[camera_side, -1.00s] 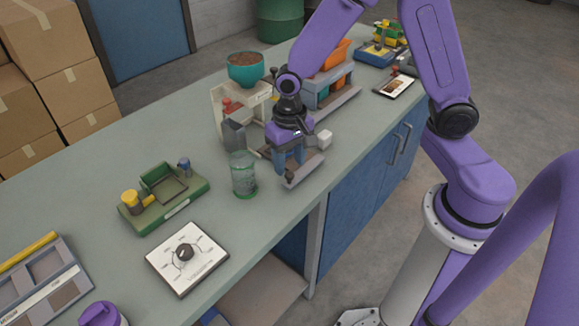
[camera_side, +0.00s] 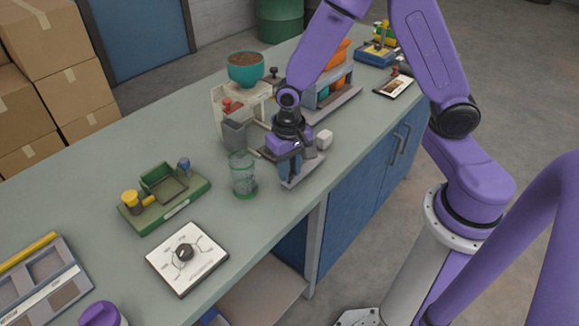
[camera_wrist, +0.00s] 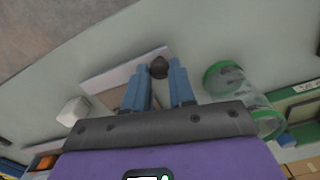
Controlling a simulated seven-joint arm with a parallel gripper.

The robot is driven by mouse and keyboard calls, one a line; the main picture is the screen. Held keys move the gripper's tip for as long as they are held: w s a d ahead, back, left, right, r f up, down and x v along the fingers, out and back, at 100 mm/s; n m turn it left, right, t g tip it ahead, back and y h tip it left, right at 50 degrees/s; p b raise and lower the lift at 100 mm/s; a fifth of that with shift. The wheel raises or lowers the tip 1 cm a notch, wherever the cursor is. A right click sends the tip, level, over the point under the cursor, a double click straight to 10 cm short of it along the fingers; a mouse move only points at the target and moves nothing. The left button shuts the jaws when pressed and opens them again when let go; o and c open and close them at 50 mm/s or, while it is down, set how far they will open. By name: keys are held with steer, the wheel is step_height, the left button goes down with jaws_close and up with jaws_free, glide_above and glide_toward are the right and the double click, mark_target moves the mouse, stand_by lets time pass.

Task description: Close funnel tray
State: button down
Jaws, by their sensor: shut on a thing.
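The sack filler (camera_side: 221,106) stands on the bench, with a teal bowl (camera_side: 246,70) of brown grains on top. A pale grey tray (camera_side: 301,176) sticks out from its front towards the bench edge; I take this to be the funnel tray. In the wrist view the tray (camera_wrist: 100,84) lies under my fingers, with a dark round knob (camera_wrist: 159,67) near its end. My gripper (camera_side: 284,174) points down at the tray's outer end. In the wrist view my gripper (camera_wrist: 160,76) has its blue fingers on either side of the knob. The side view hides the knob.
A white block (camera_side: 323,139) is at the right. A green fixture (camera_side: 165,197) and a dial panel (camera_side: 187,258) lie further left. Bare bench shows between them.

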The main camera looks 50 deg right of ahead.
steer(key=w, duration=1.2)
steer(key=shift+w+r, duration=0.1)
steer(key=c, duration=1.1)
jaws_free()
steer(key=shift+o, duration=0.8)
step_height(320, 180, up, 17)
steer(key=shift+r, duration=0.15)
